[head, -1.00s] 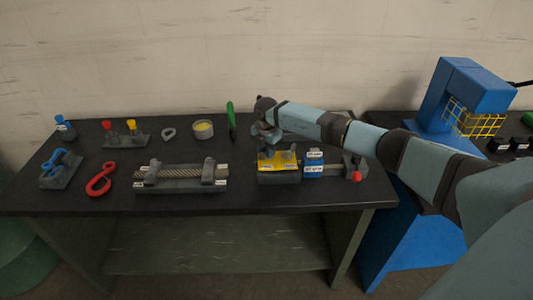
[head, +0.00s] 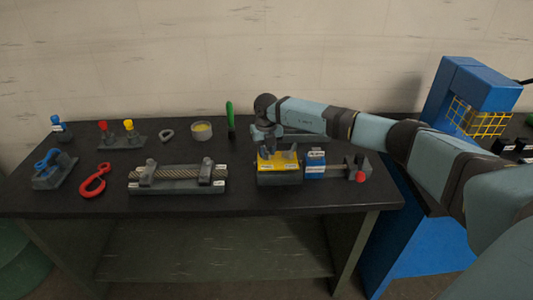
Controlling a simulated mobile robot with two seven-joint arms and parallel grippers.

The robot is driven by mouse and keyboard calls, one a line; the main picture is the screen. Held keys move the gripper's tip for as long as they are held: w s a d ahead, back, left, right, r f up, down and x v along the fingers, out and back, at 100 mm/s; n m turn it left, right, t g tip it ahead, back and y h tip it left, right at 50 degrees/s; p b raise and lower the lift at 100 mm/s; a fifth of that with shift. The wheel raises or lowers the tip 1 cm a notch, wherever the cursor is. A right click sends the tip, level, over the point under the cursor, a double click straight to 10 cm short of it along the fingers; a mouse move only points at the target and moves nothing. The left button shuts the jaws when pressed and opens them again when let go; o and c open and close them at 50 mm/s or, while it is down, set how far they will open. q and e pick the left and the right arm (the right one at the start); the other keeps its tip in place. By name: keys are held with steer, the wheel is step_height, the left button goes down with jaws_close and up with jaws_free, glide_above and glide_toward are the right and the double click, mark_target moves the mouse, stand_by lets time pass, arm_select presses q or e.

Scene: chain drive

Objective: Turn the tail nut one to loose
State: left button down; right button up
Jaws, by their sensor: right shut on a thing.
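A yellow-topped block (head: 279,178) sits on the dark bench, right of the middle, with small grey posts on its top. My right gripper (head: 268,150) points down at the left part of that top. It is shut on a small part there, which I take to be the tail nut one; the fingers hide it. A blue block (head: 315,165) with white labels stands just right of the yellow-topped block. A grey end piece with a red knob (head: 360,176) is further right. My left gripper is not in view.
A rope fixture (head: 178,174), a red hook (head: 95,181), a blue clamp (head: 50,165) and a stand with red and yellow knobs (head: 122,138) are on the left. A cup (head: 201,131) and a green-handled tool (head: 230,114) are behind. A blue machine (head: 473,90) stands right.

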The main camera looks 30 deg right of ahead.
steer(key=n, duration=0.2)
steer(key=n+b, duration=0.1)
steer(key=shift+f+n+b, duration=0.2)
steer(key=shift+n+b, duration=0.1)
steer(key=shift+n, duration=0.1)
steer(key=n+b, duration=0.1)
steer(key=n, duration=0.2)
steer(key=shift+n, duration=0.3)
steer(key=n+b, duration=0.2)
steer(key=n, duration=0.1)
steer(key=shift+n, duration=1.2)
steer(key=n+b, duration=0.2)
steer(key=n, duration=0.3)
steer(key=shift+s+n, duration=0.1)
steer(key=shift+n, duration=0.2)
steer(key=shift+n+b, duration=0.5)
steer(key=shift+n, duration=0.7)
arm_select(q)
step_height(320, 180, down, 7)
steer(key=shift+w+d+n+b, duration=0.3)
arm_select(e)
steer(key=shift+n, duration=1.3)
